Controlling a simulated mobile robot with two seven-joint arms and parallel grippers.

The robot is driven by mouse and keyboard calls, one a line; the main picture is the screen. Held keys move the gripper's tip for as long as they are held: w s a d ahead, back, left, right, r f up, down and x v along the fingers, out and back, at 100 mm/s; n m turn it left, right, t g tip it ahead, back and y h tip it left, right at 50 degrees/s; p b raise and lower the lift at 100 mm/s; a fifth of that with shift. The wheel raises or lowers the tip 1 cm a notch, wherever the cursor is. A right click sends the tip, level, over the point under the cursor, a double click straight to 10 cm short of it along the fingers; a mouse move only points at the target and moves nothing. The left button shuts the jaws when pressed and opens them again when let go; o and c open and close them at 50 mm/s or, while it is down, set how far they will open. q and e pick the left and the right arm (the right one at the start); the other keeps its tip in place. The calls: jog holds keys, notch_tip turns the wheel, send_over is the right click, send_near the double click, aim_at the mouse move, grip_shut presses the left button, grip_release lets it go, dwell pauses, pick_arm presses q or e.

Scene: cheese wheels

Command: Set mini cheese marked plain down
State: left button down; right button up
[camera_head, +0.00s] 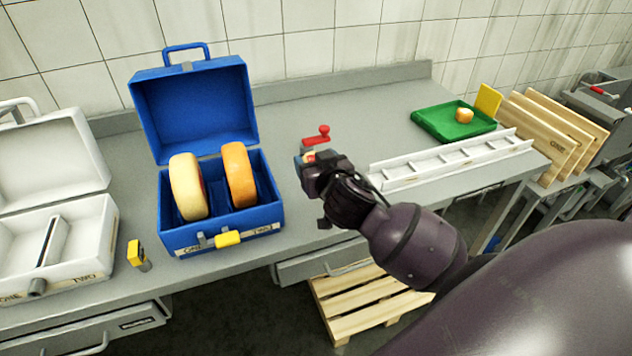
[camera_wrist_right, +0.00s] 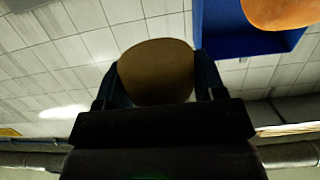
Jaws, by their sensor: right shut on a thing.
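My right gripper (camera_head: 308,166) is over the counter, just right of the blue case. It is shut on a small round cheese (camera_wrist_right: 157,72), which sits between the two fingers in the right wrist view and looks brownish in shadow. No marking on it can be read, so I cannot tell whether it is the plain one. In the head view the gripper mostly hides it. Another small yellow-orange cheese (camera_head: 464,115) lies in the green tray (camera_head: 432,127) at the right. My left gripper is not in view.
The open blue case (camera_head: 178,238) holds a pale wheel (camera_head: 187,188) and an orange wheel (camera_head: 239,175). A red-handled thing (camera_head: 318,137) is just behind my gripper. A white divided rack (camera_head: 405,178) is to the right. An open white case (camera_head: 88,255) stands at left.

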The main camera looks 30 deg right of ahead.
notch_tip(320, 180, up, 4)
jog(key=shift+f, duration=0.1)
jog(key=shift+a, duration=0.25)
jog(key=s+a+f+n+y, duration=0.1)
jog(key=s+a+f+y, duration=0.1)
jog(key=a, duration=0.3)
jog(key=s+a+f+n+y, duration=0.2)
jog(key=a+f, duration=0.1)
jog(key=a, duration=0.2)
jog(key=w+d+r+m+h, duration=0.1)
jog(key=d+r, duration=0.1)
jog(key=d, duration=0.1)
jog(key=w+d+r+m+h, duration=0.1)
jog(key=d+r, duration=0.1)
jog(key=d, duration=0.2)
jog(key=w+d+r+m+h, duration=0.1)
jog(key=w+d+r+h, duration=0.1)
jog(key=d, duration=0.1)
jog(key=shift+d, duration=0.25)
